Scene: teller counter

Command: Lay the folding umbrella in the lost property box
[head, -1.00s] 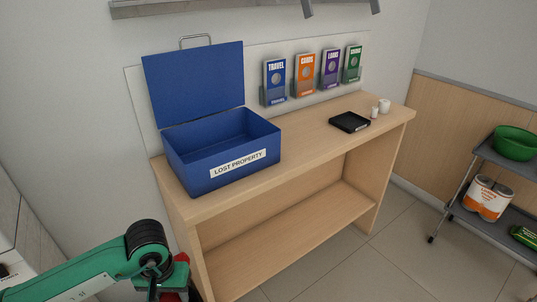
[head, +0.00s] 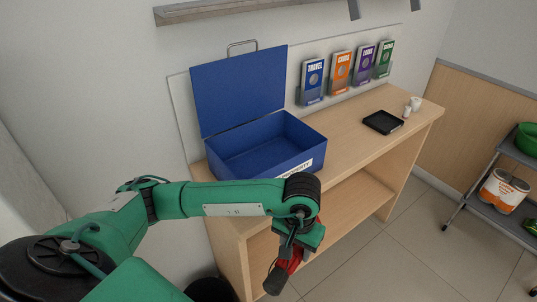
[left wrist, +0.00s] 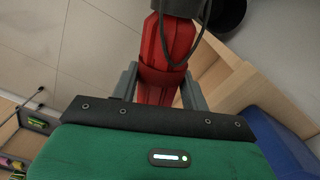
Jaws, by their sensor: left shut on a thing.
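The folding umbrella (left wrist: 168,45) is red with a dark handle end and a dark strap. My left gripper (left wrist: 160,82) is shut on it, with one finger on each side, in the left wrist view. In the head view my left gripper (head: 288,252) holds the umbrella (head: 290,262) in front of the counter, below its top. The blue lost property box (head: 308,150) stands on the counter's left part with its lid raised against the wall. My arm hides part of the box's front and label. The box's visible inside looks empty. My right gripper is not in view.
The wooden counter (head: 360,150) has an open lower shelf. A black tray (head: 383,122) and small white cups (head: 414,104) stand at its right end. Leaflet holders (head: 340,72) line the wall behind. A grey cart (head: 490,165) is at the far right.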

